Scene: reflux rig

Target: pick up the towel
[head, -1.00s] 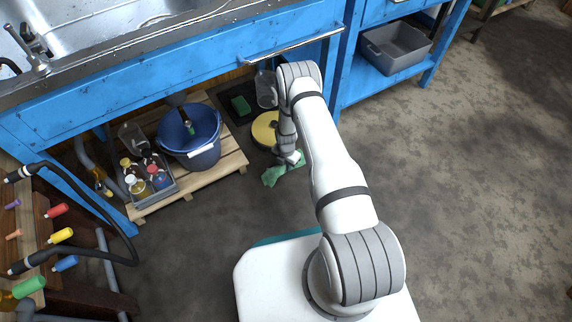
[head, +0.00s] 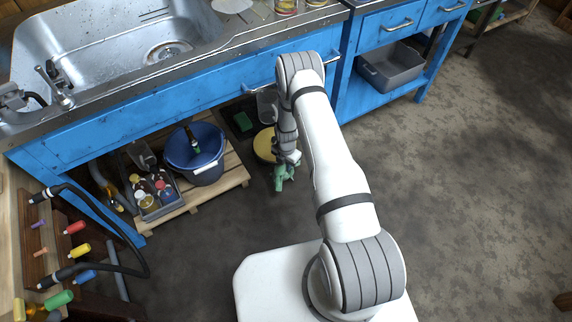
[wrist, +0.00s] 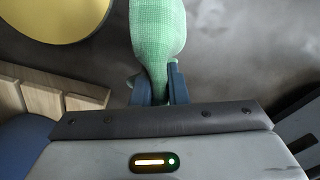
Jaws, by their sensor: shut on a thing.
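The towel (head: 284,175) is a crumpled green checked cloth. It hangs from my gripper (head: 288,158) in the head view, bunched up beside the yellow round object. In the wrist view the towel (wrist: 158,35) is pinched between the two dark blue fingers of my gripper (wrist: 154,86), which are shut on it. The towel's far end runs out of the top of the wrist view. From these views I cannot tell how high it hangs above the floor.
A yellow round object (head: 264,144) is close to the left of my gripper. A wooden pallet (head: 232,178) with a blue bucket (head: 207,172) and a grey crate of bottles (head: 166,207) stands further left. The blue counter (head: 240,92) overhangs them. Open floor lies right.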

